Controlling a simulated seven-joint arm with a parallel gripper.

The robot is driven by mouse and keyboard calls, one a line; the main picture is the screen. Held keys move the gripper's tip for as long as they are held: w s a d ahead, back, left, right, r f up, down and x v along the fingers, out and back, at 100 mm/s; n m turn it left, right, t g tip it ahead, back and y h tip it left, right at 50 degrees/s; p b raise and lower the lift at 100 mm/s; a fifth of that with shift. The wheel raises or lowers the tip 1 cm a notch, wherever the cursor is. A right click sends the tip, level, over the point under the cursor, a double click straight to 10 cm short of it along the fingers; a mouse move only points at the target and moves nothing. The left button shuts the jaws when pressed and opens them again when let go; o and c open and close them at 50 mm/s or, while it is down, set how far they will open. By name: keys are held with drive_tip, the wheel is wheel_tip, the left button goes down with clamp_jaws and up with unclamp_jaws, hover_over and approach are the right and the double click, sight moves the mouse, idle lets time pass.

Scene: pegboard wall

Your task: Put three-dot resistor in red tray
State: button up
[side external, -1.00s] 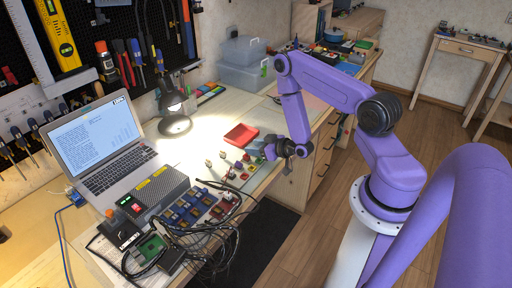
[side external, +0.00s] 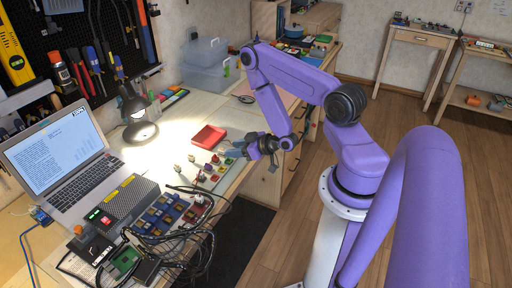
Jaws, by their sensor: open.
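The red tray (side external: 209,137) lies on the lit part of the workbench, behind and left of my gripper. My gripper (side external: 236,149) is open, low over the bench near its right edge, with its fingers pointing left. Several small components (side external: 207,169) stand in a cluster on a pale board just left of and below the fingers. They are too small here for me to tell which one is the three-dot resistor. I see nothing held between the fingers.
A laptop (side external: 68,155) and a black desk lamp (side external: 139,115) stand to the left. A grey box (side external: 126,200), blue blocks (side external: 163,213) and tangled black cables (side external: 170,250) fill the front. Clear plastic bins (side external: 206,62) stand behind. Bare bench lies around the tray.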

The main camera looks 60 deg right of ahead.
drive_tip(key=a+r+n+g+y, duration=0.1)
drive_tip(key=a+r+n+g, duration=0.35)
drive_tip(key=a, duration=0.45)
drive_tip(key=a+r+n+g+y, duration=0.1)
drive_tip(key=a+r+n+g, duration=0.3)
drive_tip(key=a, duration=0.6)
drive_tip(key=s+a+r+g, duration=0.2)
drive_tip(key=s+a+r, duration=0.1)
drive_tip(key=s+r, duration=0.5)
drive_tip(key=s+n, duration=0.1)
drive_tip(key=s, duration=0.2)
drive_tip(key=shift+s+a+r+h, duration=0.25)
drive_tip(key=shift+s+a+h, duration=0.05)
drive_tip(key=shift+a+h, duration=0.1)
drive_tip(key=shift+o, duration=0.7)
drive_tip(key=s+d+r+n+g+h, duration=0.1)
drive_tip(key=s+d+r+n+g, duration=0.1)
drive_tip(key=s+r, duration=0.4)
drive_tip(key=s+d, duration=0.1)
drive_tip(key=s, duration=0.4)
drive_tip(key=shift+h, duration=0.3)
drive_tip(key=shift+o, duration=0.5)
drive_tip(key=shift+s+d+r, duration=0.1)
drive_tip(key=shift+s+d, duration=0.05)
drive_tip(key=shift+s, duration=0.25)
